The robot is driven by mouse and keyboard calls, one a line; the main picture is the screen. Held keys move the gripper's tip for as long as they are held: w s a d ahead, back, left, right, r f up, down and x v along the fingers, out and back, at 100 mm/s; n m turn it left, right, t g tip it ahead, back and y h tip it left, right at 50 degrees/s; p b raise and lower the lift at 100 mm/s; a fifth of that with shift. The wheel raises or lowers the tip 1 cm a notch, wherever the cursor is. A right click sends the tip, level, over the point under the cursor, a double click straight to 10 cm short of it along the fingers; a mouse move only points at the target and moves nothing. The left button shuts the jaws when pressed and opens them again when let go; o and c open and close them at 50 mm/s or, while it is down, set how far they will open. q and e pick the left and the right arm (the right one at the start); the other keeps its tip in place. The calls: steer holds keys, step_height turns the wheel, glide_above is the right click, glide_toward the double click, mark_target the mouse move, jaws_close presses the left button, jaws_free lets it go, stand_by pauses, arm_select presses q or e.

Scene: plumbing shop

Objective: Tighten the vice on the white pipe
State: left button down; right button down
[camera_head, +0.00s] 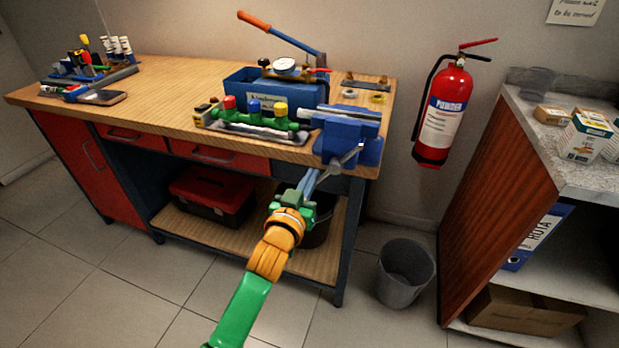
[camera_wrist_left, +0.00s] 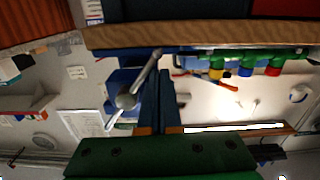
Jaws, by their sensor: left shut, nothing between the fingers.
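The blue vice (camera_head: 349,132) is mounted at the front right corner of the workbench. Its grey metal handle (camera_head: 345,158) slants across its front, below the jaws. A pale bar shows along the top of the vice; I cannot tell whether it is the white pipe or a jaw edge. My left gripper (camera_head: 309,179) is shut and empty, just below and left of the handle. In the left wrist view the handle (camera_wrist_left: 146,75) and its round hub pass close beside my shut fingers (camera_wrist_left: 163,84); contact is unclear. My right gripper is out of view.
The wooden workbench (camera_head: 165,98) carries a green manifold (camera_head: 255,120) with coloured caps left of the vice and a blue box (camera_head: 240,86) behind. A fire extinguisher (camera_head: 442,115) hangs right. A grey bin (camera_head: 405,272) stands on the floor, near a shelf unit (camera_head: 497,200).

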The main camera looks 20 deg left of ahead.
arm_select(q)
steer(key=shift+d+f, duration=0.35)
steer(key=shift+f, duration=0.1)
steer(key=shift+d+f+b, duration=0.4)
steer(key=shift+d+b, duration=0.15)
steer(key=shift+d+f, duration=0.25)
steer(key=shift+d, duration=0.35)
steer(key=shift+b, duration=0.35)
